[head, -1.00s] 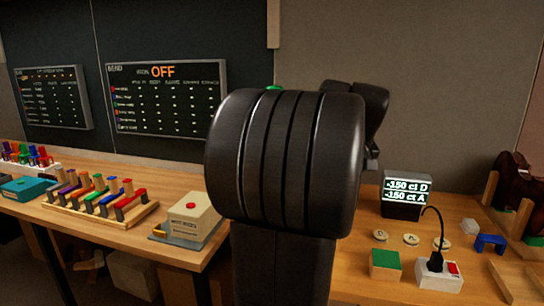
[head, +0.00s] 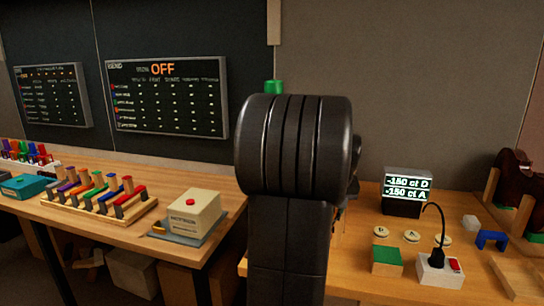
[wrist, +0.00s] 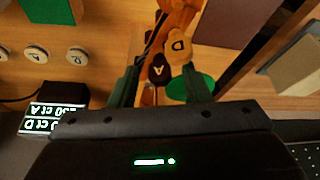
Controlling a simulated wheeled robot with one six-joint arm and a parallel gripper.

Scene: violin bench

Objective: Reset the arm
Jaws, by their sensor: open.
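My own dark arm (head: 290,190) stands upright in the middle of the head view and hides my gripper there. In the wrist view my gripper (wrist: 163,64) is open, its two dark green fingers apart. A dark peg head marked A (wrist: 159,70) and an amber peg head marked D (wrist: 178,48) show between the fingers, near the tips. I cannot tell whether the fingers touch them. A green disc (wrist: 203,82) lies partly behind the right finger. Brown wooden violin parts (wrist: 180,15) show beyond the pegs.
A tuner display (head: 407,192) reads -150 ct D and -150 ct A. Right bench: green-topped block (head: 387,261), white switch box with red button (head: 440,270), blue bracket (head: 491,240). Left bench: peg rack (head: 100,205), beige box (head: 194,213). Wall board (head: 167,97) reads OFF.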

